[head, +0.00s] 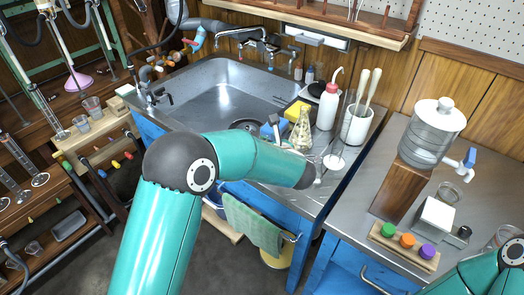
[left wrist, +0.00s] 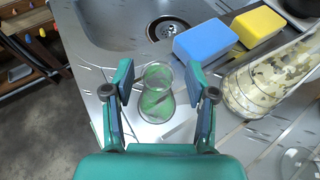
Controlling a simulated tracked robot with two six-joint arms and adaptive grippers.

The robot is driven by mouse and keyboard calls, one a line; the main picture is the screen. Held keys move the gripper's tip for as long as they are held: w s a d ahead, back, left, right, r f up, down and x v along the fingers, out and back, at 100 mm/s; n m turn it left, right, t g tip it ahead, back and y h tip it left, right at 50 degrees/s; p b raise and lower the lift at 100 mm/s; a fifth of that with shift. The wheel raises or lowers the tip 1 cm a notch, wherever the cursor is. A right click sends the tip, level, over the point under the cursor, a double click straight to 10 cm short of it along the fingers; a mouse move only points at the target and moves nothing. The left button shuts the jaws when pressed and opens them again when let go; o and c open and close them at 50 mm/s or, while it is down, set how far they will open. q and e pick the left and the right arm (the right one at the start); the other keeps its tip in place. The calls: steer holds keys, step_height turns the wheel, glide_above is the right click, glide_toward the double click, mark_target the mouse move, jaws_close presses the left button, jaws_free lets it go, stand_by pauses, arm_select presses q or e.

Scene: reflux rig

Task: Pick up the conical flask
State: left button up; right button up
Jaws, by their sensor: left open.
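A small clear glass vessel with a round mouth and a wider base, looking like a conical flask (left wrist: 156,102), stands on the steel counter in the left wrist view. Green shows through its glass. My left gripper (left wrist: 158,76) is open, with one finger on each side of it and gaps between. In the head view the forearm and wrist hide most of that gripper. A larger cone-shaped glass vessel with pale speckled contents (head: 300,131) stands further back; it fills the right of the left wrist view (left wrist: 262,85). My right gripper is out of view.
A blue sponge (left wrist: 205,41) and a yellow sponge (left wrist: 258,27) lie beyond the flask, next to the sink (head: 222,92). A red-capped white bottle (head: 327,106) and a white pot with pestles (head: 357,124) stand behind. The counter's front edge is close.

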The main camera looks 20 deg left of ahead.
arm_select(q)
jaws_close()
steer(key=shift+r, duration=0.15)
step_height(320, 180, up, 20)
steer(key=p, duration=0.3)
steer(key=shift+a+f, duration=0.1)
steer(key=shift+f, duration=0.1)
